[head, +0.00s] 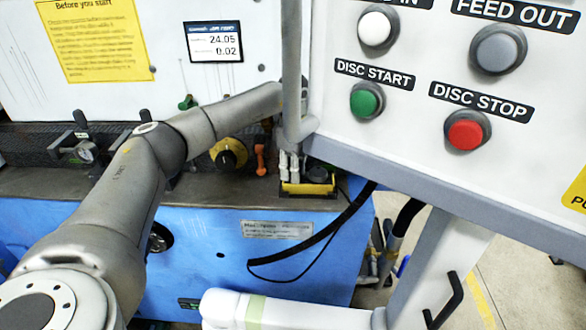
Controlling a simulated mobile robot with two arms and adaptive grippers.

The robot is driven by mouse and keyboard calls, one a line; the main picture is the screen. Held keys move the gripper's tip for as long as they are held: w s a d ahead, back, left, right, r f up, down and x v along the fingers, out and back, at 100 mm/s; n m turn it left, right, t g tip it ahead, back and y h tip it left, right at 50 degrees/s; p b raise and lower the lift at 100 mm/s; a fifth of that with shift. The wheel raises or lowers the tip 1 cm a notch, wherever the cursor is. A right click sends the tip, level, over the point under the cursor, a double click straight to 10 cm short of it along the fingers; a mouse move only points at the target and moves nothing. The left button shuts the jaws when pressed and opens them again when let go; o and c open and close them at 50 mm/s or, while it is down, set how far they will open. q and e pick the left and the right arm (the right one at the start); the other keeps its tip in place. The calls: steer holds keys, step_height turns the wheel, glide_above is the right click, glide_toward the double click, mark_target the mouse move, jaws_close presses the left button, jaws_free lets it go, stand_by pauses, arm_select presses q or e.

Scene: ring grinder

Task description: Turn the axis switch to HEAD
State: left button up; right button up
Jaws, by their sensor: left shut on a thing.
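The white control panel (420,135) fills the upper right, with a thick grey edge. No switch labelled AXIS or HEAD can be read in view. My left arm reaches in from the lower left to the upright grey handle (292,60) at the panel's left edge. My left gripper (283,98) is at this handle and appears shut on it. Its fingers are largely hidden behind the handle and panel. A black knob on a yellow disc (228,154) sits on the machine just below my forearm; its label cannot be read. My right gripper is not in view.
The panel has a green DISC START button (366,101), a red DISC STOP button (465,135), a white button (375,28) and a grey FEED OUT button (499,49). The blue machine (215,240) stands behind. A black cable (345,215) hangs below the panel. Floor shows at lower right.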

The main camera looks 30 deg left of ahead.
arm_select(q)
steer(key=m, duration=0.5)
steer(key=shift+m, duration=0.3)
stand_by(0.4)
steer(key=o, duration=0.7)
steer(key=shift+o, duration=0.2)
steer(key=shift+d, duration=0.1)
steer(key=shift+r, duration=0.15)
step_height(320, 180, up, 12)
